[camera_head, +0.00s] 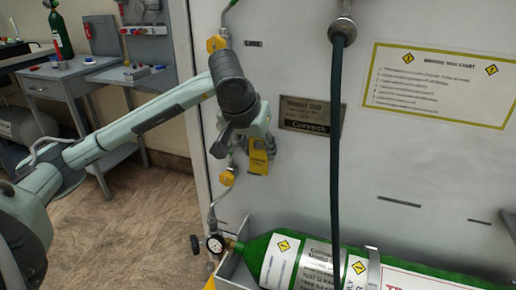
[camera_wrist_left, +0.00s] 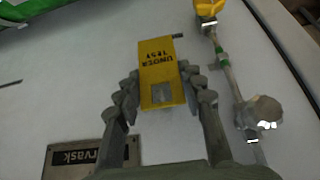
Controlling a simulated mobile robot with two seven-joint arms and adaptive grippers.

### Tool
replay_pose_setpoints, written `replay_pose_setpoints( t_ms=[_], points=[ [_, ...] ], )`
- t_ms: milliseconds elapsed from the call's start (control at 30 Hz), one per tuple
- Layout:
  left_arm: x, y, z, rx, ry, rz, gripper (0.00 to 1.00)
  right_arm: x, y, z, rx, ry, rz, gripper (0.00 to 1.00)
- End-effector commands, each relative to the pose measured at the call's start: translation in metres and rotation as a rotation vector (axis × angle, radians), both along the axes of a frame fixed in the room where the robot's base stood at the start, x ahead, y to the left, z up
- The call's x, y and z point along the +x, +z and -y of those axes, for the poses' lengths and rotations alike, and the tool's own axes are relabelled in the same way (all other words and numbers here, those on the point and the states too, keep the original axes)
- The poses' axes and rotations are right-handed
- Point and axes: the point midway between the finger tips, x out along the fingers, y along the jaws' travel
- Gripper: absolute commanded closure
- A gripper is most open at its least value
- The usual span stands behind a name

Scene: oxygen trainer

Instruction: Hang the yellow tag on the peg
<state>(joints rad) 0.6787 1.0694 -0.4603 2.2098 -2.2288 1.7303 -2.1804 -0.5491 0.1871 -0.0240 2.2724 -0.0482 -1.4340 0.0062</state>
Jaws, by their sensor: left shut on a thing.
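The yellow tag (camera_head: 258,162) hangs below my left gripper (camera_head: 258,143), in front of the pale panel. In the left wrist view the tag (camera_wrist_left: 160,70) sits between the two fingers of my left gripper (camera_wrist_left: 160,90), which is shut on it. Its black lettering, which looks like "UNDER TEST", reads upside down there. A small dark mark (camera_wrist_left: 177,36) shows on the panel just beyond the tag's end; I cannot tell if it is the peg. No peg shows clearly in the head view. My right gripper is out of view.
A pipe with yellow valve handles (camera_head: 226,178) runs down the panel's left side, close to the gripper. A gauge (camera_head: 215,244) and a green cylinder (camera_head: 258,256) lie below. A dark hose (camera_head: 336,130) hangs to the right. A nameplate (camera_head: 311,115) is beside the gripper.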

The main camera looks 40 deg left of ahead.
Motion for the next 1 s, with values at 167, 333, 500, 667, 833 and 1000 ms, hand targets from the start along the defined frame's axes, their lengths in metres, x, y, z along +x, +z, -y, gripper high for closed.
replay_pose_setpoints(
  t_ms=[167, 333, 500, 667, 833, 1000],
  points=[
    [0.0, 0.0, 0.0, 0.0, 0.0, 0.0, 0.47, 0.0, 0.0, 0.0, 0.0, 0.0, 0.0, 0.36],
    [0.0, 0.0, 0.0, 0.0, 0.0, 0.0, 0.37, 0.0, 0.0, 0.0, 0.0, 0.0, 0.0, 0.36],
    [0.0, 0.0, 0.0, 0.0, 0.0, 0.0, 0.37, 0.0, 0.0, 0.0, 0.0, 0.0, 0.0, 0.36],
    [-0.005, 0.01, 0.001, 0.0, -0.001, 0.003, 0.37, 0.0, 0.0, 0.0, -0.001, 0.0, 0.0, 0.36],
    [-0.02, 0.038, 0.005, 0.002, -0.001, 0.008, 0.37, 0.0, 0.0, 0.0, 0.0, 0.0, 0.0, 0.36],
    [-0.039, 0.069, 0.009, 0.002, 0.0, 0.007, 0.37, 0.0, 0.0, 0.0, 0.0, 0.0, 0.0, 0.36]
  ],
)
